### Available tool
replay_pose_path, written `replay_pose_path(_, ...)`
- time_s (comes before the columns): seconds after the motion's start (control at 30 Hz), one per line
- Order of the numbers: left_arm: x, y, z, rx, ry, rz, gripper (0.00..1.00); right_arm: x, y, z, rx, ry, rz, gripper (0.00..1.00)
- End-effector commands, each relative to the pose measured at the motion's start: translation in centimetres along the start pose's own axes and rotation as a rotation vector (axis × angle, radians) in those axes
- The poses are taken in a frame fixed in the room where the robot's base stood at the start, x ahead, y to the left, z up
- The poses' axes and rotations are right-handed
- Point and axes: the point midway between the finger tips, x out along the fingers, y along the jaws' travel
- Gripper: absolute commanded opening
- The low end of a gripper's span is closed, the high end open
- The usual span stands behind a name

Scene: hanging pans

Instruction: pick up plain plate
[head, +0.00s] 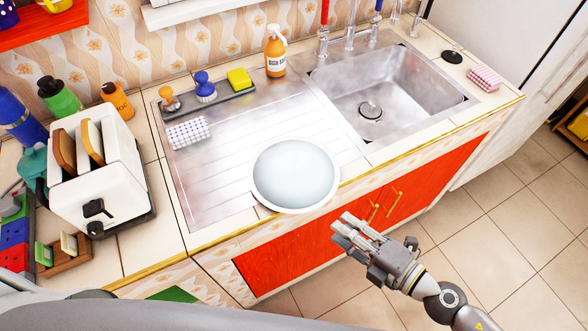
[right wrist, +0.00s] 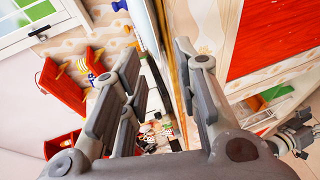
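The plain plate (head: 295,174) is round and white with a pale bluish centre. It lies on the steel drainboard at the counter's front edge in the head view. My right gripper (head: 345,232) is in front of the counter, to the right of the plate and nearer to me, apart from it. In the right wrist view its fingers (right wrist: 158,85) are spread, with nothing held between them. What looks like my left gripper (right wrist: 297,135) shows small at the right edge of the right wrist view; its finger state is unclear.
The sink basin (head: 385,95) is right of the drainboard (head: 240,140). A toaster (head: 100,175) with bread stands at left. A soap bottle (head: 275,52) and a brush tray (head: 222,102) are behind the plate. Red cabinet doors (head: 320,245) are below; floor at right is clear.

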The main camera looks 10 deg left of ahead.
Motion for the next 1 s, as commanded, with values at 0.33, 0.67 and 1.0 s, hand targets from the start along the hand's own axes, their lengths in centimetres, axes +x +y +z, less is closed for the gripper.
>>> replay_pose_path(0.33,-1.7,0.0,-0.2,0.000,0.000,0.000,0.71,3.9,0.2,0.1,0.001,-0.001,0.002,0.29)
replay_pose_path(0.67,-2.7,0.0,-0.3,0.000,0.000,0.001,0.71,7.5,0.5,0.6,0.001,-0.002,0.003,0.29)
replay_pose_path(1.0,-2.8,0.0,-0.3,0.000,0.000,0.001,0.71,9.2,0.2,0.5,0.001,-0.001,0.000,0.29)
